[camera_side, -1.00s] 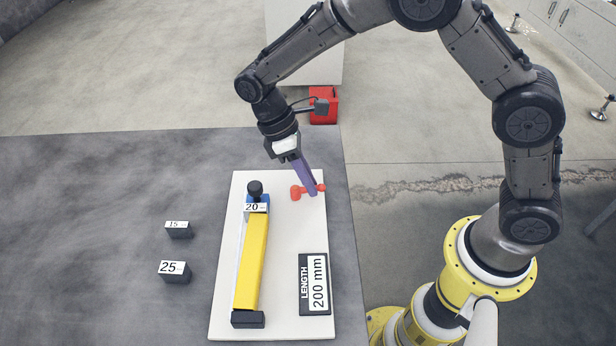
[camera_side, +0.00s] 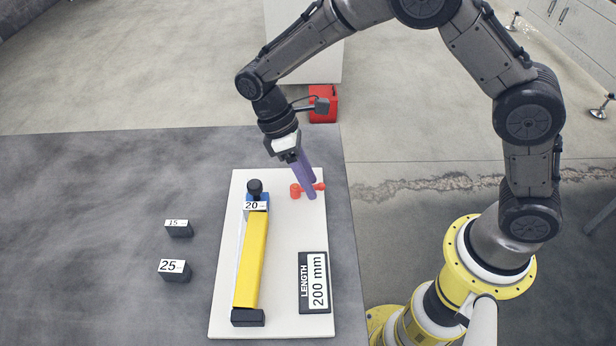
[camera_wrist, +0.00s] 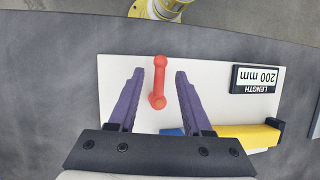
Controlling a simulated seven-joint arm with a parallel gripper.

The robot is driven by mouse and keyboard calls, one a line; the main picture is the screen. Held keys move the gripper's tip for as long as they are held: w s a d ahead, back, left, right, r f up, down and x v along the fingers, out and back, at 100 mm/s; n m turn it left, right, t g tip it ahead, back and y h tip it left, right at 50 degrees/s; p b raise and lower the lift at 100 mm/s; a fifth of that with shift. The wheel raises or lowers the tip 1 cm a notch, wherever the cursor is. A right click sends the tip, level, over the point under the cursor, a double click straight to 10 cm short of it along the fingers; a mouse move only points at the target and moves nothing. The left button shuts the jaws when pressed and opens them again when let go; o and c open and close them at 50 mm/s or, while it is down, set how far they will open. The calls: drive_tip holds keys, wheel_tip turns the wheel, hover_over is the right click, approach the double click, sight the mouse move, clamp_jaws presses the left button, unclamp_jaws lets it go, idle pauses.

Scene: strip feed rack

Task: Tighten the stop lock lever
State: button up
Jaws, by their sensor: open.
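The red lock lever (camera_side: 297,190) lies on the upper right of the white board (camera_side: 285,240). In the wrist view the lever (camera_wrist: 159,75) stands between the two purple fingers of my gripper (camera_wrist: 159,78), with a gap on each side. My gripper (camera_side: 309,196) is open at the lever in the side view, and its fingers hide part of the lever. The blue stop (camera_side: 265,199) with a black knob (camera_side: 255,188) and a "20" label is at the far end of the yellow strip (camera_side: 251,262).
A "LENGTH 200 mm" sign (camera_side: 314,283) lies at the board's right. Dark blocks marked 15 (camera_side: 179,229) and 25 (camera_side: 174,271) stand on the grey table to the left. A black end block (camera_side: 248,317) sits at the strip's near end. A red box (camera_side: 324,104) is beyond the table.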

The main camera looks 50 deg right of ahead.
drive_tip(key=v, duration=1.4)
drive_tip(key=shift+s+d, duration=0.1)
drive_tip(key=s+d+r+m+t+y, duration=0.1)
drive_tip(key=s+d+r+t, duration=0.15)
drive_tip(key=d+r, duration=0.45)
drive_tip(key=s+d+r+m+t, duration=0.2)
drive_tip(key=s+r, duration=0.2)
drive_tip(key=s, duration=0.2)
drive_tip(key=s+d+r+m+t, duration=0.1)
drive_tip(key=s+d+r, duration=0.2)
drive_tip(key=s, duration=0.3)
drive_tip(key=s+d+f+m+t, duration=0.2)
drive_tip(key=s+f+m+t, duration=0.3)
drive_tip(key=s+f, duration=0.4)
drive_tip(key=shift+s+d+f, duration=0.25)
drive_tip(key=shift+d, duration=0.05)
